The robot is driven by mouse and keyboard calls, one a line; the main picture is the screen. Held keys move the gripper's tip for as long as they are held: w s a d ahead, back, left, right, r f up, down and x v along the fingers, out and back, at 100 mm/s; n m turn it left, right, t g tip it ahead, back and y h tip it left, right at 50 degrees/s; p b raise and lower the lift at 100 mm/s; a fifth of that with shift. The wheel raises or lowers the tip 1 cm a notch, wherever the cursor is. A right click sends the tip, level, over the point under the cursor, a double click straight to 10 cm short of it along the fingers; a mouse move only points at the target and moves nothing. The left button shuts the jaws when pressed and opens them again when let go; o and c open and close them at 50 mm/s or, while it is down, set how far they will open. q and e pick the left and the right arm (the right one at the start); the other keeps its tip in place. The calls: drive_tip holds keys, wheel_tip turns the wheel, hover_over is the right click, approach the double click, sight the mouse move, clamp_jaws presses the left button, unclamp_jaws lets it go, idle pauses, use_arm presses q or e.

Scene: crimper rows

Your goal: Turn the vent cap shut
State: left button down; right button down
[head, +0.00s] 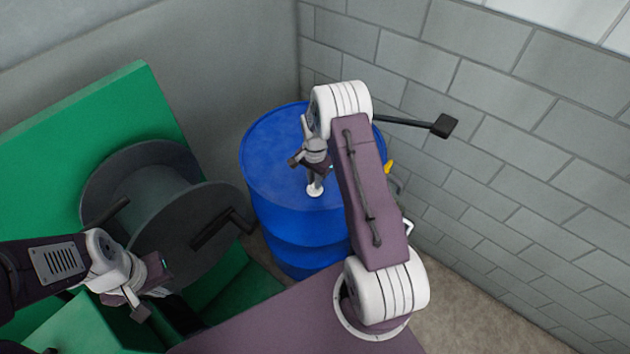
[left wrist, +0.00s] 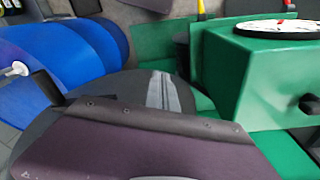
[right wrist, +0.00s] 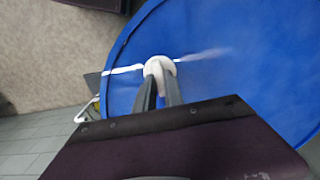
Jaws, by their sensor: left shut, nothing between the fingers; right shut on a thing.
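The vent cap (head: 315,190) is a small white round piece on top of the blue drum (head: 268,150). It also shows in the right wrist view (right wrist: 160,66) and at the left edge of the left wrist view (left wrist: 16,70). My right gripper (head: 315,183) points down at the cap from above. In the right wrist view its two fingers (right wrist: 160,92) are shut on the cap. My left gripper (head: 136,308) is shut and empty, low at the left in front of the reel, well apart from the drum.
A dark grey reel (head: 200,228) with a crank handle stands against a green panel (head: 125,105), left of the drum. A green box with a dial (left wrist: 262,70) shows in the left wrist view. A block wall (head: 520,150) stands close behind and right of the drum.

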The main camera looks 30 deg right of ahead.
drive_tip(key=shift+m, duration=0.4)
drive_tip(key=shift+a, duration=0.1)
drive_tip(key=c, duration=1.5)
unclamp_jaws()
drive_tip(key=shift+o, duration=0.3)
drive_tip(key=shift+r, duration=0.1)
wheel_tip(320, 180, up, 9)
drive_tip(key=b, duration=0.1)
drive_tip(key=shift+b, duration=0.35)
drive_tip(key=shift+a, duration=0.1)
